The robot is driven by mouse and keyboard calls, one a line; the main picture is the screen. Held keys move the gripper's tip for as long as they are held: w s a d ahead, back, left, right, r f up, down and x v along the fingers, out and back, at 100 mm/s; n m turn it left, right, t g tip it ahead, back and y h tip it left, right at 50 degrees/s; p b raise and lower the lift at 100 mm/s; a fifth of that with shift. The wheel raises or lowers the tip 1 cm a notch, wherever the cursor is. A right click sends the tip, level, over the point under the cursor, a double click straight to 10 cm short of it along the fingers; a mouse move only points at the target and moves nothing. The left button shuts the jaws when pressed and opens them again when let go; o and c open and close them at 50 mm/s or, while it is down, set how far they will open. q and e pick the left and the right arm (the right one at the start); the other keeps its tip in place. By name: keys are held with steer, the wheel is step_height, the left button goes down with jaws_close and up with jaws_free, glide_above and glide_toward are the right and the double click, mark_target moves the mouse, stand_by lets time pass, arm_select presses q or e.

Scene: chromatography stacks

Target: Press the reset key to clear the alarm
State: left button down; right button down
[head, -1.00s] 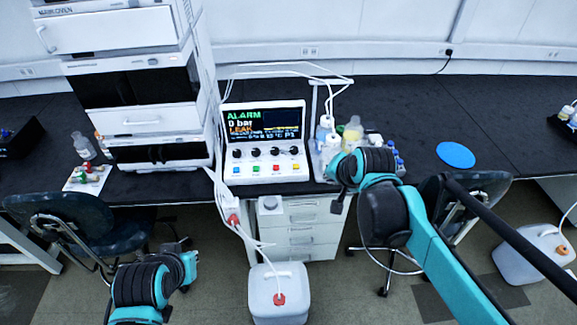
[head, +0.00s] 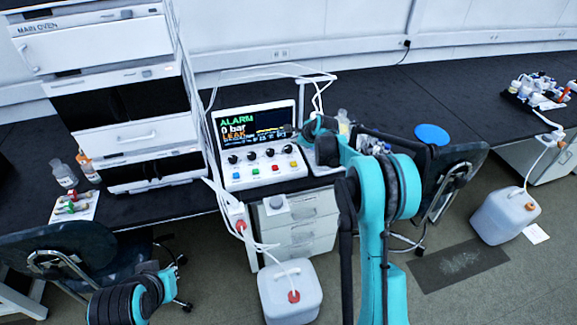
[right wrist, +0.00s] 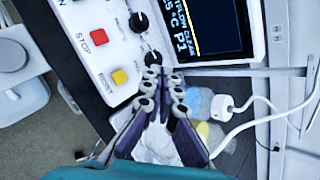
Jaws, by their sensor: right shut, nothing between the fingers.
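The white control unit (head: 262,178) stands on the dark bench, its screen (head: 250,122) reading ALARM, 0 bar, LEAK. Along its lower front are blue, green, red and yellow keys. The yellow key (head: 288,149) is at the right end; in the right wrist view the yellow key (right wrist: 120,77) is labelled RESET, beside the red STOP key (right wrist: 99,37). My right gripper (head: 308,132) is at the unit's right edge, partly hidden by my arm. In the right wrist view my right gripper (right wrist: 164,76) is shut and empty, its tips to the right of the yellow key in the picture.
A tall white oven stack (head: 125,138) stands left of the unit. Bottles (right wrist: 205,105) stand close by the unit's right side. White tubing runs to a jug (head: 290,295) on the floor. Chairs stand at both sides. A blue disc (head: 432,134) lies on the bench at right.

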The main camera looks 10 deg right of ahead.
mark_target(295, 164)
steer(key=shift+w+f+m, duration=0.35)
steer(key=shift+f+m, duration=0.05)
steer(key=shift+f, duration=0.15)
steer(key=shift+f+b, duration=2.8)
steer(key=shift+f, duration=1.55)
steer(key=shift+f+b, duration=0.3)
steer(key=shift+f, duration=0.15)
steer(key=shift+f+b, duration=0.35)
steer(key=shift+f, duration=0.15)
steer(key=shift+r, duration=0.1)
steer(key=shift+r+p, duration=0.55)
steer(key=shift+r, duration=0.3)
